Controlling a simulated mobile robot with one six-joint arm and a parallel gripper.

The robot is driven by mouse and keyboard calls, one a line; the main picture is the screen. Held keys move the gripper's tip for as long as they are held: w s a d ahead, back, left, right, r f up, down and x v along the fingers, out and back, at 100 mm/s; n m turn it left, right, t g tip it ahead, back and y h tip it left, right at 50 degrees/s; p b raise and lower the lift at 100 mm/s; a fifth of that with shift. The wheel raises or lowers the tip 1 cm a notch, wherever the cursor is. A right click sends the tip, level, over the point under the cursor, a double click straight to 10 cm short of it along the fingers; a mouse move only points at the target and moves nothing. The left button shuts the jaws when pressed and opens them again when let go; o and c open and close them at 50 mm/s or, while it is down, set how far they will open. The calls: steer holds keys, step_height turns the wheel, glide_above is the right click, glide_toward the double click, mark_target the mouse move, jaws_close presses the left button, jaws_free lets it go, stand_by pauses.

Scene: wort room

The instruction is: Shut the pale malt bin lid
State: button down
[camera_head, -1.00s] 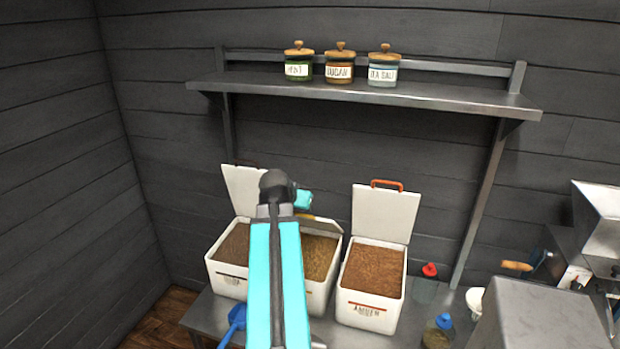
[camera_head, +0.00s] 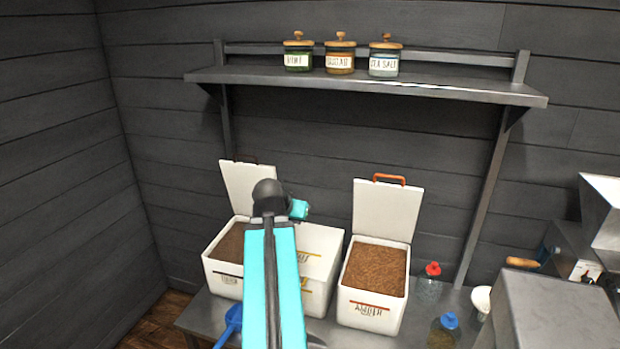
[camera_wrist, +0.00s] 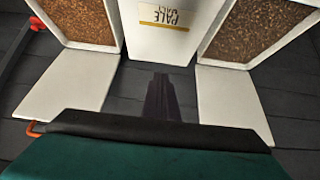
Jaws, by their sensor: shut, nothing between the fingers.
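The pale malt bin (camera_head: 318,300) is the middle of three white bins in the head view, partly hidden behind my arm. Its white lid (camera_head: 318,244) lies down over the opening, and no grain shows there; I cannot tell whether a thin gap remains. In the wrist view the white lid (camera_wrist: 172,45) shows upside down at top centre with a "PALE MALT" label. My gripper (camera_wrist: 160,82) is shut and empty, its dark fingers pointing toward the lid's near edge, apparently apart from it. In the head view my arm hides the fingertips.
Bins with raised lids stand on both sides: a dark-grained one (camera_head: 225,277) left and the amber one (camera_head: 372,312) right. A blue scoop (camera_head: 230,322) lies in front. A red-capped bottle (camera_head: 430,285) stands right. A shelf (camera_head: 450,92) with three jars hangs above.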

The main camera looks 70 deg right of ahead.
steer(key=shift+a+f+b, duration=0.35)
steer(key=shift+f+b, duration=0.3)
steer(key=shift+b, duration=1.3)
steer(key=shift+a+r, duration=0.1)
steer(key=shift+b, duration=0.4)
steer(key=f+b, duration=0.1)
steer(key=b, duration=0.2)
steer(key=a+f+b, duration=0.1)
steer(key=f+b, duration=0.1)
steer(key=b, duration=0.1)
steer(key=a+f+b, duration=0.1)
steer(key=f+b, duration=0.1)
steer(key=b, duration=0.1)
steer(key=shift+s+a, duration=0.1)
steer(key=shift+a, duration=0.15)
steer(key=shift+r, duration=0.1)
step_height(320, 180, up, 8)
steer(key=p, duration=0.6)
steer(key=shift+p, duration=0.3)
